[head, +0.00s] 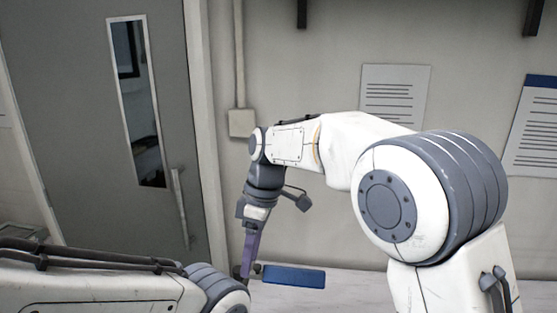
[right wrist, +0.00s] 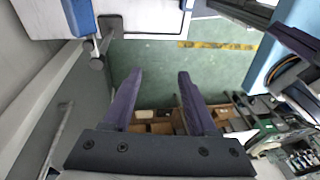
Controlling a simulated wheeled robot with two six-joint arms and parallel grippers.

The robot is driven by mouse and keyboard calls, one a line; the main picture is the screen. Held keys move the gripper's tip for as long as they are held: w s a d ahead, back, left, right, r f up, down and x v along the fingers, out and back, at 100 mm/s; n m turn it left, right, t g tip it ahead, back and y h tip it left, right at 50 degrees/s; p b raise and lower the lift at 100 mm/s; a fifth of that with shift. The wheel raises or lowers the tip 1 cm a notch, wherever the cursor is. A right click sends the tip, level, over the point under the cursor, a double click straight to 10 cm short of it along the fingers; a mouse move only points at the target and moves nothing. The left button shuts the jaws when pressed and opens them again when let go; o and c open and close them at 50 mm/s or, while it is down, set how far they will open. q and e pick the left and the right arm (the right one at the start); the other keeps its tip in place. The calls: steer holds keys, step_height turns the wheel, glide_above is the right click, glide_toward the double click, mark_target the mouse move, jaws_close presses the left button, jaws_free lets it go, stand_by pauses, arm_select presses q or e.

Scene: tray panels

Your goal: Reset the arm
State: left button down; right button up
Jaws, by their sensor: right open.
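My right arm reaches across the head view from the right and bends down at the wrist. My right gripper (head: 246,266) has purple fingers pointing down, just left of a blue flat panel or block (head: 294,277). In the right wrist view my right gripper (right wrist: 160,74) has its two fingers spread apart with nothing between them; green floor shows through the gap. Part of my left arm shows at the lower left of the head view; its gripper is out of sight.
A grey door (head: 90,120) with a narrow window stands at the left. Printed sheets (head: 395,95) hang on the wall. A pale work surface (head: 345,290) lies below. The right wrist view shows green floor (right wrist: 205,65), brown boxes (right wrist: 150,123) and cluttered equipment (right wrist: 270,120).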

steer(key=s+d+f+m, duration=0.3)
steer(key=s, duration=0.4)
steer(key=s+d+f+m+t+b, duration=0.1)
steer(key=s+d+f+m, duration=0.2)
steer(key=s, duration=0.5)
steer(key=s+d+f+m+h, duration=0.1)
steer(key=s+d+f+m, duration=0.1)
steer(key=s, duration=0.6)
steer(key=shift+s+d+f+m+t, duration=0.35)
steer(key=shift+d+f, duration=0.35)
steer(key=shift+d, duration=0.5)
steer(key=shift+w, duration=0.1)
